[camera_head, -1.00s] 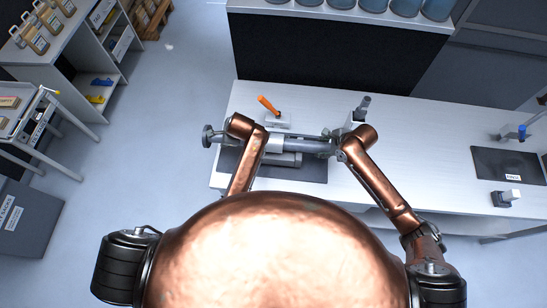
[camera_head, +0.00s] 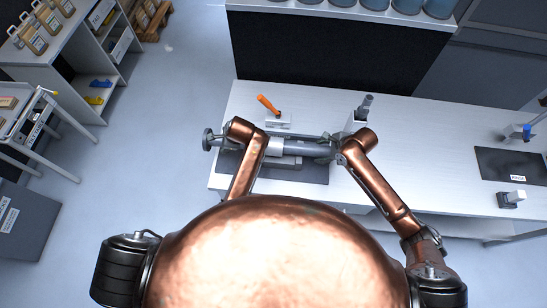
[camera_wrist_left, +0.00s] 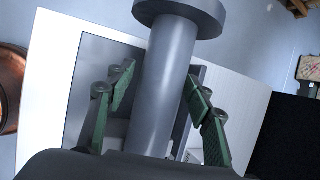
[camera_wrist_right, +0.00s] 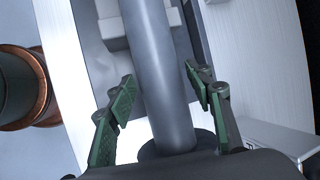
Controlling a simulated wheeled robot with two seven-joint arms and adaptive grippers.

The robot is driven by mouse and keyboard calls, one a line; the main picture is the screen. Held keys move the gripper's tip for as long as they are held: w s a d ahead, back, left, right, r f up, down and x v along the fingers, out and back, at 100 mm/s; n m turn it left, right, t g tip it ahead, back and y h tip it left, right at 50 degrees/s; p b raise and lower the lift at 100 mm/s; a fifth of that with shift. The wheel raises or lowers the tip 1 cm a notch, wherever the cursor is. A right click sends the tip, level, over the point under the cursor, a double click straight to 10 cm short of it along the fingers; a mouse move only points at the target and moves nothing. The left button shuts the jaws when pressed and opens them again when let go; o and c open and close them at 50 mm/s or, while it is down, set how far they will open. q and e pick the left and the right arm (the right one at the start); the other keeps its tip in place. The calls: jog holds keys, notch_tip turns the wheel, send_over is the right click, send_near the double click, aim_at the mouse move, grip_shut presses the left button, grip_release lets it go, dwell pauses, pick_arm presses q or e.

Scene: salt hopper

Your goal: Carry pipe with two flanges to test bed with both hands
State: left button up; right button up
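The grey pipe with two flanges (camera_head: 274,144) lies crosswise over the dark mat on the workbench's left part. Its left flange (camera_head: 208,139) sticks out past my left wrist. In the left wrist view, my left gripper (camera_wrist_left: 162,90) is open, with green pads on both sides of the pipe (camera_wrist_left: 165,85) and gaps between; a flange (camera_wrist_left: 185,12) is beyond. In the right wrist view, my right gripper (camera_wrist_right: 163,92) is open around the pipe (camera_wrist_right: 158,60), also with gaps; the other flange (camera_wrist_right: 168,148) is near the palm. I cannot tell which fixture is the test bed.
An orange-handled piece (camera_head: 267,104) stands behind the pipe, and a grey upright piece (camera_head: 363,108) behind my right wrist. A labelled dark mat (camera_head: 510,163) lies at the bench's right, between two small stands. The bench (camera_head: 430,140) between is clear.

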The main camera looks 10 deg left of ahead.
jog(key=shift+d+r, duration=0.1)
jog(key=shift+r, duration=0.05)
pick_arm(q)
jog(key=v, duration=1.2)
jog(key=shift+w, duration=0.1)
pick_arm(e)
jog(key=v, duration=1.1)
jog(key=shift+s+d+r, duration=0.15)
jog(key=shift+r, duration=0.1)
